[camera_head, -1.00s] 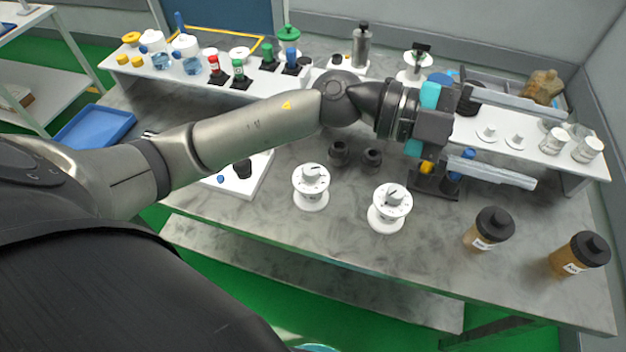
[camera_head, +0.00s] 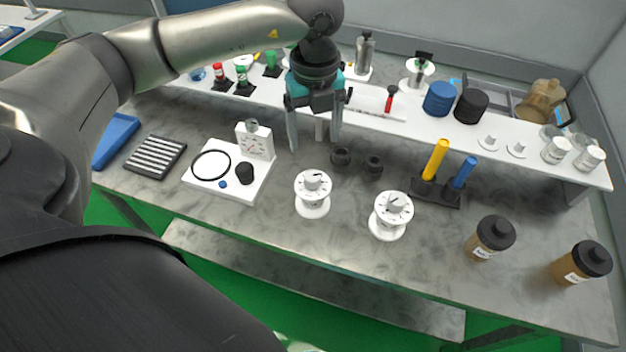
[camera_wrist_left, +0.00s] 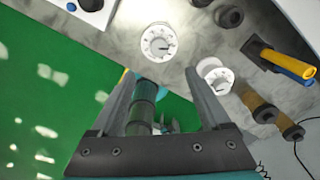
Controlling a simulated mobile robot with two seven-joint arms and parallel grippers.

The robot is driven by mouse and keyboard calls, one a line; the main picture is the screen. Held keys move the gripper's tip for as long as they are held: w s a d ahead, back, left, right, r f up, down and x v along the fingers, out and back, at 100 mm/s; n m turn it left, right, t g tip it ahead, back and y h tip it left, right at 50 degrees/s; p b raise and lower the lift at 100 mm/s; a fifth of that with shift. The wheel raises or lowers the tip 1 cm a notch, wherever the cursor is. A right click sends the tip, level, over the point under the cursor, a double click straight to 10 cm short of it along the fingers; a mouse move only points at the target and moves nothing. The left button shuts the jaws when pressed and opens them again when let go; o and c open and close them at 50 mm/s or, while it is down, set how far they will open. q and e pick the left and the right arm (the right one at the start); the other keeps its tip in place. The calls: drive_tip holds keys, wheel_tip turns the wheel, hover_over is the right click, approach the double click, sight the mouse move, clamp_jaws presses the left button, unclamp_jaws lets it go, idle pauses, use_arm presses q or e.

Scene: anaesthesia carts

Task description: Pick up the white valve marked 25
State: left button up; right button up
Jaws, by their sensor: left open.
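Two white valves with round dial tops stand upright on the grey table. In the head view one valve (camera_head: 312,195) is near the middle, and the other valve (camera_head: 390,216) is to its right and nearer the front. The marks are too small to tell which is 25. My left gripper (camera_head: 314,138) is open and empty, pointing down above and behind the nearer-to-middle valve, apart from it. In the left wrist view, one valve (camera_wrist_left: 158,43) lies beyond the fingertips (camera_wrist_left: 158,76), and the other valve (camera_wrist_left: 214,76) is beside the right finger. My right gripper is not in view.
Two black knobs (camera_head: 357,162) sit behind the valves. A black holder with yellow and blue rods (camera_head: 436,190) and brown bottles (camera_head: 490,237) stand to the right. A white gauge board (camera_head: 262,182) is left. A white raised shelf (camera_head: 408,122) runs along the back.

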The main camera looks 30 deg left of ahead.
use_arm(q)
hover_over(313, 175)
drive_tip(key=f, duration=0.7)
drive_tip(key=shift+s+d+f, duration=0.15)
drive_tip(key=shift+s+d, duration=0.1)
drive_tip(key=shift+d, duration=0.1)
drive_tip(key=shift+w+a+f, duration=0.1)
drive_tip(key=shift+a+f, duration=0.1)
drive_tip(key=shift+f, duration=1.15)
drive_tip(key=shift+w+a+f, duration=0.1)
drive_tip(key=shift+a+f, duration=0.1)
drive_tip(key=shift+f, duration=1.15)
clamp_jaws()
drive_tip(key=shift+r, duration=0.1)
